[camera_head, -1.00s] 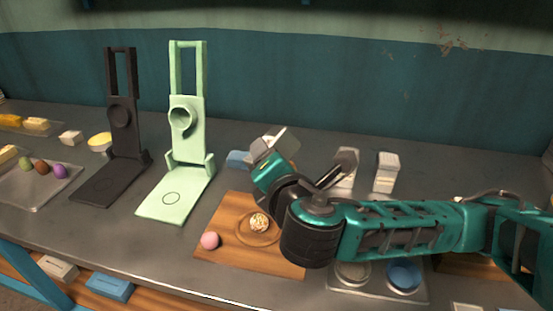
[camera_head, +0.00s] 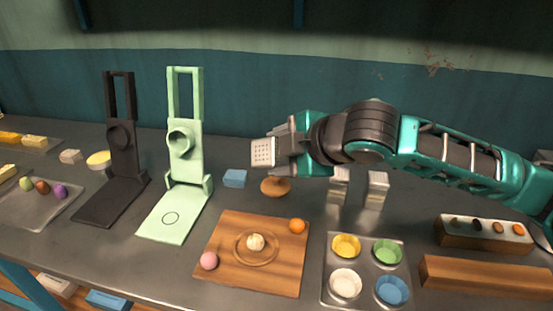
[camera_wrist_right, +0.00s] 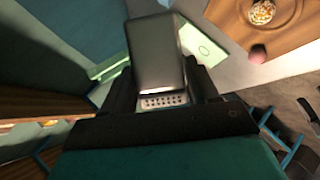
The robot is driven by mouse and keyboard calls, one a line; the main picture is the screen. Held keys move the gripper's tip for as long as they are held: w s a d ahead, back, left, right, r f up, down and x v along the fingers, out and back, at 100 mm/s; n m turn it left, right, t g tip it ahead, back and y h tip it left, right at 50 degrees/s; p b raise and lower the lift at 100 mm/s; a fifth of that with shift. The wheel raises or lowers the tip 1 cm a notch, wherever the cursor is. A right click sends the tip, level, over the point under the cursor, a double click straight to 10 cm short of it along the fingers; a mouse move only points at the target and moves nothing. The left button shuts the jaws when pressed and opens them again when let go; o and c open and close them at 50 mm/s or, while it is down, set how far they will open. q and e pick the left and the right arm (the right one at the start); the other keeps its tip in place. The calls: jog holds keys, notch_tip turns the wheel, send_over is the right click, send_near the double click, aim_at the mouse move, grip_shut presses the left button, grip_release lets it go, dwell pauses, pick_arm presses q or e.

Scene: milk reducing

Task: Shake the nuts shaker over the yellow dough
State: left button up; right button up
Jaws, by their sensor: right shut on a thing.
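My right gripper (camera_head: 284,152) is shut on the nuts shaker (camera_head: 263,153), a light box with a perforated face. The shaker is held in the air behind the wooden board, its holes toward the head camera. In the right wrist view the dark shaker body (camera_wrist_right: 155,55) sits between the fingers, its perforated end (camera_wrist_right: 163,101) toward the palm. A pale yellowish dough ball (camera_head: 255,242) lies in the ring at the middle of the board (camera_head: 235,283); in the wrist view this dough (camera_wrist_right: 262,12) is speckled with bits. My left gripper is not in view.
A pink ball (camera_head: 209,261) and an orange ball (camera_head: 297,226) lie on the board. A tray (camera_head: 366,274) of coloured cups is right of it. A green stand (camera_head: 180,205) and black stand (camera_head: 115,195) are left. Two pale boxes stand below my right arm.

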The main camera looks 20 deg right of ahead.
jog(key=r+m+y, duration=0.1)
jog(key=d+r+m+g+y, duration=0.1)
jog(key=y, duration=0.1)
jog(key=shift+w+d+r+m, duration=0.2)
jog(key=shift+w+d+m, duration=0.1)
jog(key=shift+w, duration=0.05)
jog(key=shift+w+d+r+m+g+y, duration=0.15)
jog(key=shift+d+r+m+y, duration=0.1)
jog(key=shift+r+m+y, duration=0.3)
jog(key=shift+w+d+r+m+g+y, duration=0.15)
jog(key=shift+d+r+m+y, duration=0.15)
jog(key=shift+m+y, duration=0.25)
jog(key=shift+d+r+m+y+b, duration=0.15)
jog(key=shift+r+m+y+b, duration=0.15)
jog(key=shift+y, duration=0.3)
jog(key=shift+d+r+m+y+b, duration=0.15)
jog(key=shift+r+m+y+b, duration=0.25)
jog(key=shift+y+b, duration=0.1)
